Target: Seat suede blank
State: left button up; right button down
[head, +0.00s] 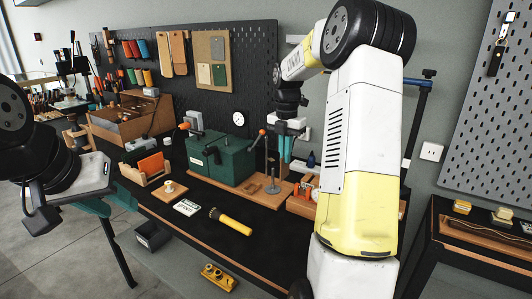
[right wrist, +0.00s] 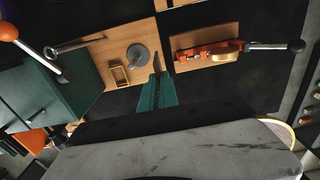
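No piece can be clearly identified as the suede blank; orange sheets (head: 151,164) stand in a wooden holder on the bench. A wooden board right of the green box carries a small wooden frame (right wrist: 119,74) and a round grey metal piece (right wrist: 138,55). My right gripper (head: 286,149) points down above the bench near that board. In the right wrist view its teal fingers (right wrist: 157,85) lie together beside the round piece, with no blank visible between them. My left gripper (head: 98,206) is at the left, off the bench's front edge; its fingertips are unclear.
The green box (head: 222,158) with orange-knobbed levers stands mid-bench. A second wooden board (right wrist: 208,65) holds a red clamp with a lever. A yellow flashlight (head: 231,221), a white label card (head: 187,207) and a small wooden piece (head: 170,189) lie in front. My right arm hides the bench's right part.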

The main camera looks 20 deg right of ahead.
jog(key=s+d, duration=0.4)
jog(key=s, duration=0.1)
jog(key=shift+d, duration=0.2)
dwell(0.5)
jog(key=shift+f, duration=0.15)
dwell(1.1)
jog(key=shift+f, duration=2.2)
jog(key=c, duration=1.5)
grip_release()
jog(key=shift+c, duration=0.2)
notch_tip(320, 180, up, 8)
jog(key=shift+f, duration=0.1)
